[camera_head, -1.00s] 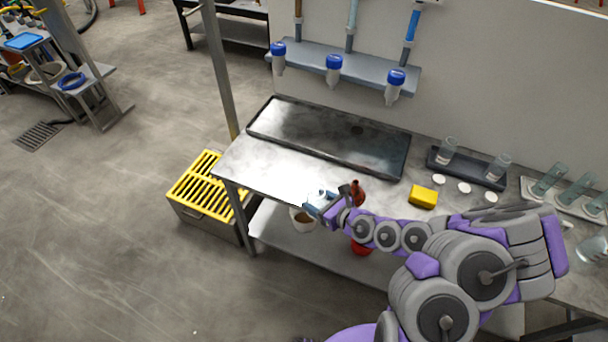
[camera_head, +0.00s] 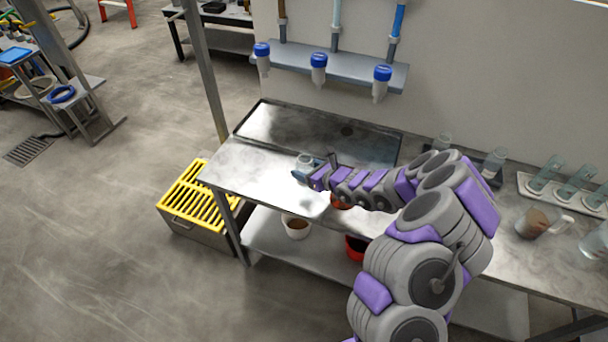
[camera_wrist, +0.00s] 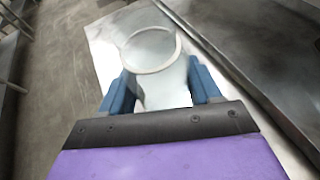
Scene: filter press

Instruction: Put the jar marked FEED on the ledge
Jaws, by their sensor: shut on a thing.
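My gripper (camera_head: 309,172) is shut on a clear jar (camera_head: 305,160) above the left part of the steel bench, near the tray's front edge. In the wrist view the jar (camera_wrist: 152,65) sits between the two blue fingers of my gripper (camera_wrist: 160,90), its round open rim facing the camera. No FEED marking is readable on it. A grey ledge (camera_head: 335,73) is fixed to the wall behind the bench.
A dark shallow tray (camera_head: 290,128) lies at the back of the bench (camera_head: 235,165). Glass tubes in a rack (camera_head: 545,180) and a brown-filled beaker (camera_head: 533,224) stand at the right. A mug (camera_head: 297,228) and red container (camera_head: 357,247) are on the lower shelf. A yellow grate (camera_head: 195,190) stands left.

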